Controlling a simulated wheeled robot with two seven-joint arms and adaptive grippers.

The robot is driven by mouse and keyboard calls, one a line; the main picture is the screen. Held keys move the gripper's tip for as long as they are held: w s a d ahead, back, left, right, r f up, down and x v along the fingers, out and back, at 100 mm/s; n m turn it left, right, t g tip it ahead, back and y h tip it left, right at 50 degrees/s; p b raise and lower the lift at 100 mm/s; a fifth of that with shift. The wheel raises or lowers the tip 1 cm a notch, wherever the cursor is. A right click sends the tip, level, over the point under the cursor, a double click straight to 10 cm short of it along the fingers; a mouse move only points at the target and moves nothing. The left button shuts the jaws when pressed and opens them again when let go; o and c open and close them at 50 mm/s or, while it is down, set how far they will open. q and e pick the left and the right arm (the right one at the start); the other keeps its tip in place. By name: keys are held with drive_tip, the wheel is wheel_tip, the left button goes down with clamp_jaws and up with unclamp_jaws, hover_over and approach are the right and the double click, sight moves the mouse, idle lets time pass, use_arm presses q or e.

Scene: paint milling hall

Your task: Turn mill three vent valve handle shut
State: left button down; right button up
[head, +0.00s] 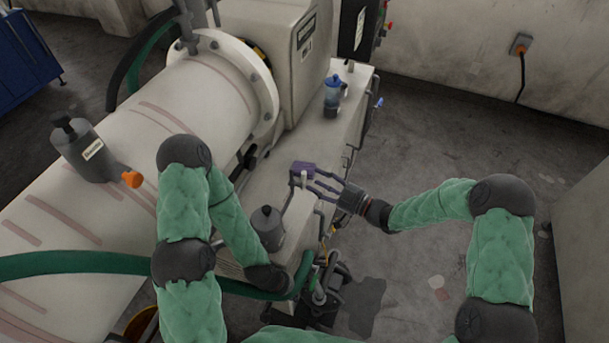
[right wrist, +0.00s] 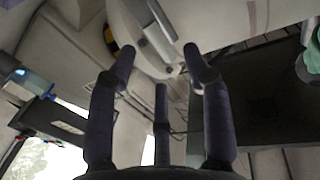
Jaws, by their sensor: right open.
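A grey valve-like fitting (head: 92,150) with a dark cap and white label sits on the pale mill drum (head: 185,105) at left in the head view. An orange handle or knob (head: 132,179) sticks out at its lower right. I cannot read whether this is mill three's vent valve. My right gripper (head: 305,175), also in the right wrist view (right wrist: 160,68), is open with its purple fingers spread and nothing seen between them. It is over the mill's side ledge, well right of the orange handle. My left wrist is low beside the green hose; its fingers are not clear.
A grey capped pot (head: 267,232) stands between my arms. A blue-topped bottle (head: 333,92) stands on the ledge behind. A green hose (head: 90,263) crosses the lower left. Pipes and fittings (head: 325,280) crowd the lower middle. Floor (head: 430,130) at right is open.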

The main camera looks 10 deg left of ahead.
sight(305, 175)
drive_tip(key=shift+x, duration=2.7)
drive_tip(key=shift+c, duration=0.3)
clamp_jaws()
